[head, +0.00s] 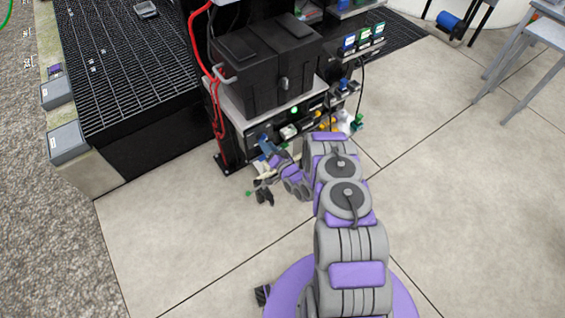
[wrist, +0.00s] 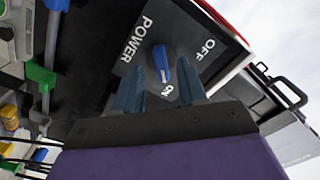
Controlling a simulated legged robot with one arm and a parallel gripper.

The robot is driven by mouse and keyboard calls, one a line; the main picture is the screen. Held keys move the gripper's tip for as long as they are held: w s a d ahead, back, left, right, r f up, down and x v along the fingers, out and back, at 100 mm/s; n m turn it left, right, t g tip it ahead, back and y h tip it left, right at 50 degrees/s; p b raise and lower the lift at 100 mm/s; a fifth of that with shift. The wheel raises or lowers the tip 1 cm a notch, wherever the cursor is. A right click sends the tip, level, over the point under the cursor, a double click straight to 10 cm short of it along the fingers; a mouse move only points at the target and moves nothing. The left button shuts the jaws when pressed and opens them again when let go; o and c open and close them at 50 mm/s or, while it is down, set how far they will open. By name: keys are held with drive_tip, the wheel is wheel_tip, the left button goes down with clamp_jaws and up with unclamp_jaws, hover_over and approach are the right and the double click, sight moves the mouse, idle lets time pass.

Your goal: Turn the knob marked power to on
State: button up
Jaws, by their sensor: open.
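The power knob (wrist: 163,62) is a blue knob on a dark square plate lettered POWER, OFF and ON in the wrist view. It has a pale mark near its lower end; I cannot tell exactly which setting it points at. My gripper (wrist: 161,66) is open, with one blue-grey fingertip on each side of the knob in the picture. I cannot tell whether the fingers touch it. In the head view my gripper (head: 265,147) is at the low front panel of the black machine (head: 262,62), and the knob cannot be made out there.
Green, yellow and blue fittings (wrist: 40,75) lie left of the plate in the wrist view. A red cable (head: 196,50) runs down the machine's left side. A black grated platform (head: 125,60) stands at left.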

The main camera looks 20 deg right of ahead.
drive_tip(key=p+v, duration=0.3)
drive_tip(key=v, duration=1.2)
drive_tip(key=shift+s, duration=0.15)
drive_tip(key=shift+d, duration=0.1)
